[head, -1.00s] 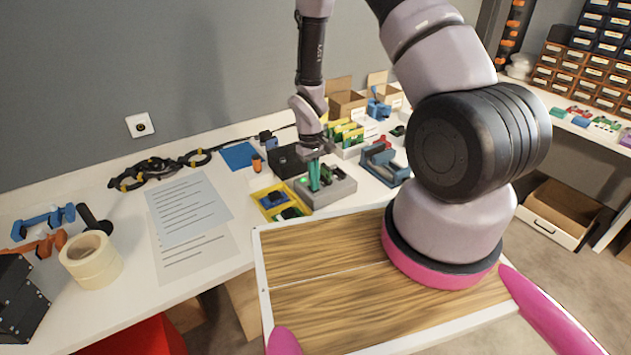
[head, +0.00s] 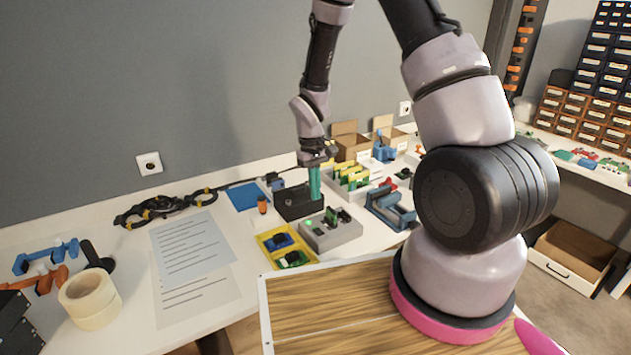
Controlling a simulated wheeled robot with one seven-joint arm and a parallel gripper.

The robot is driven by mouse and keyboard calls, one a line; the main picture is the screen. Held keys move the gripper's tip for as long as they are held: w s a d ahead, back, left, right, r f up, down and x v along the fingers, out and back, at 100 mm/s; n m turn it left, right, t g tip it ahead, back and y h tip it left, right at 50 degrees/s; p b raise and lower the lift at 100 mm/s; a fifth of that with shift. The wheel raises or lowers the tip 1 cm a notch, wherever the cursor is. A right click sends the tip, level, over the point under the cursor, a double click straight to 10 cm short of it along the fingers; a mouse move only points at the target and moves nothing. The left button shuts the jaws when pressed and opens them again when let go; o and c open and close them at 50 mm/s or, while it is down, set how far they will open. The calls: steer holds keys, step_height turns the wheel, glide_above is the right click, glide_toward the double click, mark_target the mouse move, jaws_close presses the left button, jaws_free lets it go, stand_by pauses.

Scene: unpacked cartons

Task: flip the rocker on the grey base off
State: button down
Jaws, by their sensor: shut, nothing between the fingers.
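The grey base (head: 345,234) is a low block on the white table, just beyond the wooden board. A green spot (head: 309,223) shows on its left top. A small dark part (head: 332,216), which looks like the rocker, sits to the right of the spot; its tilt is too small to tell. My gripper (head: 315,196) has teal fingers that are shut and empty, pointing down. They are above and behind the grey base in the picture, apart from it, in front of the black box.
The open black box (head: 292,208) stands behind the base. A yellow tray (head: 268,247) with small parts is close on the left. A blue-grey fixture (head: 388,208) is on the right, and a rack of green and yellow cards (head: 348,178) is behind. Paper sheets (head: 190,250) lie at left.

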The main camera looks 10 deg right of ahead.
mark_target(320, 232)
steer(key=shift+w+r, duration=0.2)
steer(key=shift+r, duration=1.5)
steer(key=shift+s+d+r, duration=0.1)
steer(key=shift+s+r, duration=0.05)
steer(key=shift+s, duration=0.35)
steer(key=f, duration=0.4)
steer(key=s+f, duration=0.1)
steer(key=f, duration=0.9)
steer(key=shift+s+d, duration=0.25)
steer(key=shift+s, duration=0.05)
